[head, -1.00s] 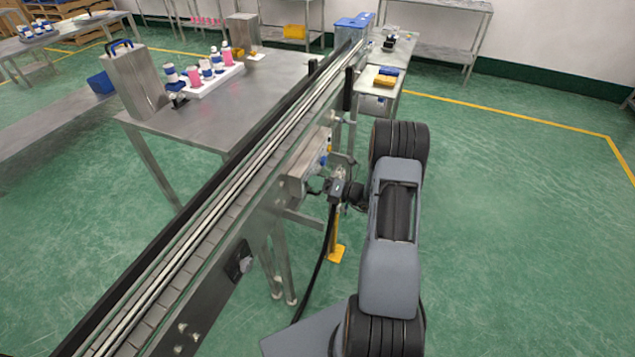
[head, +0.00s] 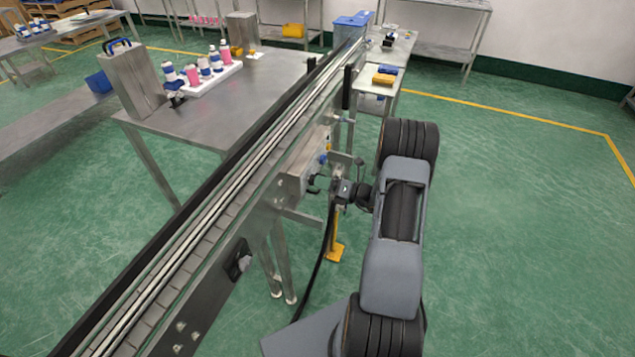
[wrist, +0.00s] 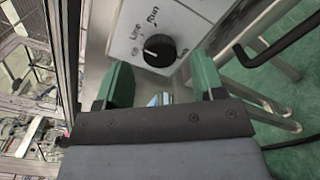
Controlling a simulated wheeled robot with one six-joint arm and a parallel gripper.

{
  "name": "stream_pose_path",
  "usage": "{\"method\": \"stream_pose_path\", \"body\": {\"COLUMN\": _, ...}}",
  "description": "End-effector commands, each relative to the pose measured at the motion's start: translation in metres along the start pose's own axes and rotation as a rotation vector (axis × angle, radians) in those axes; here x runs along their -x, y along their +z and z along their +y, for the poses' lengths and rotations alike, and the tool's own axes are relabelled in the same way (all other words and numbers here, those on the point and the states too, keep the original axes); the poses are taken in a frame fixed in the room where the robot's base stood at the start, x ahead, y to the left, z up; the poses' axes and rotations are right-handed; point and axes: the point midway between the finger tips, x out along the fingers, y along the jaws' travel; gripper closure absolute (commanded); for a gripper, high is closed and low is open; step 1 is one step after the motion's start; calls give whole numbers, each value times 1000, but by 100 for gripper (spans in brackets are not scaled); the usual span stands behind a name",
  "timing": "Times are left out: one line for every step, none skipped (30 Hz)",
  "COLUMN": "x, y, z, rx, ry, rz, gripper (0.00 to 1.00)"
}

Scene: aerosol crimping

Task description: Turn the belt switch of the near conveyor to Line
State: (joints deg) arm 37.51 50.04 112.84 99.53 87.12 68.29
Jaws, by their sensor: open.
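The belt switch is a round black knob (wrist: 159,50) on a light control panel (wrist: 182,25) in the wrist view. The words "Line" and "Run" are printed above it, and another mark at its left is too small to read. A white line on the knob points up and to the left, though its exact setting is hard to tell. My gripper (wrist: 163,90) is open, with its green fingers on both sides below the knob, apart from it. In the head view my gripper (head: 320,186) is beside the control box (head: 300,182) on the near conveyor (head: 215,225); the knob is hidden there.
A steel table (head: 230,100) with a white rack of bottles stands behind the conveyor. A dark handle (wrist: 243,55) shows right of the panel in the wrist view. A yellow foot (head: 335,253) stands on the floor below my gripper. Green floor at the right is free.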

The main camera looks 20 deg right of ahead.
Motion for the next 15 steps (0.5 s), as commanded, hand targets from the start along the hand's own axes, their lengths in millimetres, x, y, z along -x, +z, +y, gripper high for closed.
{"method": "stream_pose_path", "body": {"x": 12, "y": 0, "z": -2, "rx": 1, "ry": -4, "rz": -4, "gripper": 37}}
{"method": "stream_pose_path", "body": {"x": 18, "y": 0, "z": -2, "rx": 2, "ry": -4, "rz": -4, "gripper": 37}}
{"method": "stream_pose_path", "body": {"x": 27, "y": 1, "z": -2, "rx": 2, "ry": -4, "rz": -4, "gripper": 37}}
{"method": "stream_pose_path", "body": {"x": 34, "y": 1, "z": -2, "rx": 1, "ry": -4, "rz": -4, "gripper": 37}}
{"method": "stream_pose_path", "body": {"x": 40, "y": 1, "z": -2, "rx": 1, "ry": -4, "rz": -5, "gripper": 37}}
{"method": "stream_pose_path", "body": {"x": 48, "y": 0, "z": -2, "rx": 1, "ry": -4, "rz": -4, "gripper": 37}}
{"method": "stream_pose_path", "body": {"x": 54, "y": 0, "z": -2, "rx": 0, "ry": -4, "rz": -4, "gripper": 37}}
{"method": "stream_pose_path", "body": {"x": 60, "y": 0, "z": -2, "rx": 0, "ry": -4, "rz": -4, "gripper": 37}}
{"method": "stream_pose_path", "body": {"x": 68, "y": 0, "z": -2, "rx": 0, "ry": -4, "rz": -4, "gripper": 37}}
{"method": "stream_pose_path", "body": {"x": 73, "y": 0, "z": -2, "rx": 0, "ry": -4, "rz": -3, "gripper": 37}}
{"method": "stream_pose_path", "body": {"x": 78, "y": 0, "z": -2, "rx": 1, "ry": -3, "rz": -3, "gripper": 37}}
{"method": "stream_pose_path", "body": {"x": 84, "y": 0, "z": -1, "rx": 0, "ry": -3, "rz": -3, "gripper": 37}}
{"method": "stream_pose_path", "body": {"x": 88, "y": 0, "z": -1, "rx": 0, "ry": -2, "rz": -3, "gripper": 37}}
{"method": "stream_pose_path", "body": {"x": 92, "y": 0, "z": -1, "rx": 1, "ry": -3, "rz": -3, "gripper": 37}}
{"method": "stream_pose_path", "body": {"x": 97, "y": 0, "z": -1, "rx": 1, "ry": -2, "rz": -2, "gripper": 37}}
